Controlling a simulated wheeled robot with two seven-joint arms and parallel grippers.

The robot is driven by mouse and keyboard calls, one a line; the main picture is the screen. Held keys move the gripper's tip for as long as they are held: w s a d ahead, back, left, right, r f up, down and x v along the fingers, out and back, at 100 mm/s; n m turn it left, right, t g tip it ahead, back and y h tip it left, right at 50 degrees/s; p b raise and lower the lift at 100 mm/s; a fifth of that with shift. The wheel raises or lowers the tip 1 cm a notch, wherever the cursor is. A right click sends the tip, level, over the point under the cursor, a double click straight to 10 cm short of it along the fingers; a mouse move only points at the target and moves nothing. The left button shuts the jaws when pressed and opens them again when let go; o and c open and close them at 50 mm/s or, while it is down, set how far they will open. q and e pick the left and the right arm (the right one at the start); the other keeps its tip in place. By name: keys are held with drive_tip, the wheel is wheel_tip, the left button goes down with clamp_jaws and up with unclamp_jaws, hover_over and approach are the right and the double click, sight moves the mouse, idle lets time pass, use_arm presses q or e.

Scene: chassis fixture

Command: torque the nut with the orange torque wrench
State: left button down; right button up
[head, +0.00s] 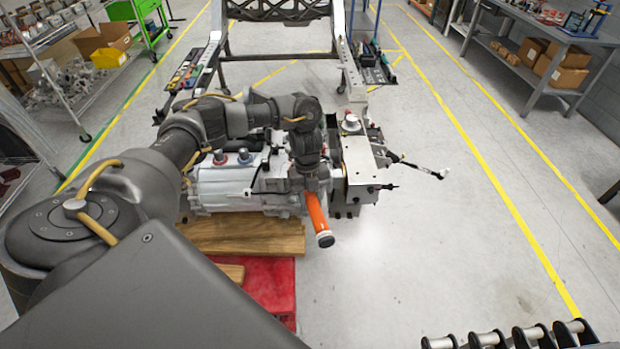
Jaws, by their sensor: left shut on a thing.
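The orange torque wrench (318,215) shows as an orange handle with a dark and white end, pointing down and slightly right in front of the chassis assembly. My left gripper (311,181) is shut on the wrench at the upper end of the orange handle. The wrench's head is hidden behind my gripper and wrist. The silver-grey chassis assembly (235,188) lies behind and to the left of the handle. I cannot make out the nut. My right gripper is not in view.
The assembly rests on wooden boards (245,236) above a red base (272,283). A metal box-like part (358,165) with a loose cable (420,168) sits at its right. A dark frame (280,10) stands behind. Open floor (450,240) lies to the right, before the workbench (545,50).

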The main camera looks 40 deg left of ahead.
sight(312, 197)
use_arm(q)
drive_tip(key=shift+r, duration=0.6)
drive_tip(key=shift+v, duration=0.95)
drive_tip(key=shift+s+d+r, duration=0.1)
drive_tip(key=shift+d, duration=0.2)
